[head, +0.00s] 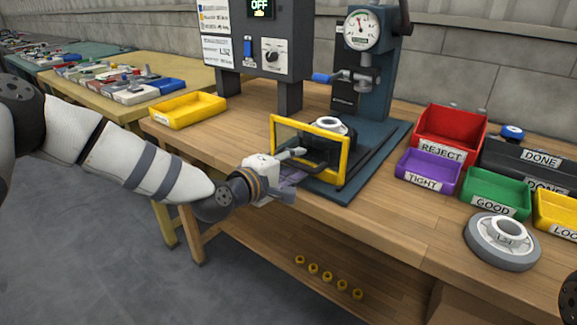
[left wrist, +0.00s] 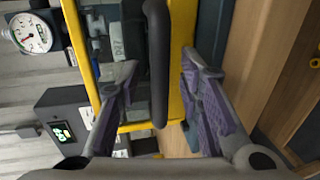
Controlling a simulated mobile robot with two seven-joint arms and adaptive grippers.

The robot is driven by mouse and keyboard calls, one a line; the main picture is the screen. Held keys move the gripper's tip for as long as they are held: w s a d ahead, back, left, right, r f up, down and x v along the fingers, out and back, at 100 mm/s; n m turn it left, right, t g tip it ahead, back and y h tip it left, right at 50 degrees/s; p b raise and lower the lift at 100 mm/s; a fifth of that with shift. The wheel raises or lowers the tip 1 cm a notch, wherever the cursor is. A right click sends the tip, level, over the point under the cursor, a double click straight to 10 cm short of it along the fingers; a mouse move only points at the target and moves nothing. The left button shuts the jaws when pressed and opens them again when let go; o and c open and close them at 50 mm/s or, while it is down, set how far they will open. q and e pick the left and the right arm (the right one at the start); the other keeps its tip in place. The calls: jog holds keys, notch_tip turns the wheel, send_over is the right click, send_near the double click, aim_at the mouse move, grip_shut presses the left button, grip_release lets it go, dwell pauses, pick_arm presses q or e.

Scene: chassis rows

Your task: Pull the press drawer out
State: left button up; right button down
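The press drawer shows as a yellow-framed clear front (head: 346,152) with a black bar handle (head: 322,166), standing upright at the front of the blue-grey press (head: 375,75). A pale ring-shaped part (head: 330,124) sits just behind it. My left gripper (head: 297,167) is at the drawer front, by the handle. In the left wrist view its purple-padded fingers (left wrist: 157,78) are spread, with the black handle (left wrist: 158,45) between them and a gap on each side. The yellow frame (left wrist: 181,30) fills much of that view. My right gripper is not in view.
Left of the press stand a grey control box (head: 255,40) reading OFF and an empty yellow tray (head: 188,110). To the right are a red REJECT bin (head: 448,128), a purple TIGHT bin (head: 428,172), a green GOOD bin (head: 495,190) and a grey wheel-like holder (head: 502,243).

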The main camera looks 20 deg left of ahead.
pick_arm(q)
jog(key=v, duration=1.1)
jog(key=shift+s, duration=0.3)
jog(key=s+d+f+m+g+p, duration=0.1)
jog(key=s+d+f+m+g, duration=0.2)
jog(key=s+f, duration=0.55)
jog(key=s+d+f+m+g, duration=0.2)
jog(key=s+f+g, duration=0.4)
jog(key=f, duration=0.4)
jog(key=s+a+f+m+g+y, duration=0.1)
jog(key=s+a+f+m+g, duration=0.1)
jog(key=s, duration=0.8)
jog(key=s+a+f+m+g+y+p, duration=0.1)
jog(key=s+a+f+m+g+y, duration=0.1)
jog(key=s, duration=0.8)
jog(key=s+a+f+m+g+y, duration=0.2)
jog(key=s+a+f+m+g, duration=0.1)
jog(key=s, duration=0.7)
jog(key=shift+a+f+m+g+p, duration=0.4)
jog(key=shift+f+m+g, duration=0.1)
jog(key=shift+m, duration=0.3)
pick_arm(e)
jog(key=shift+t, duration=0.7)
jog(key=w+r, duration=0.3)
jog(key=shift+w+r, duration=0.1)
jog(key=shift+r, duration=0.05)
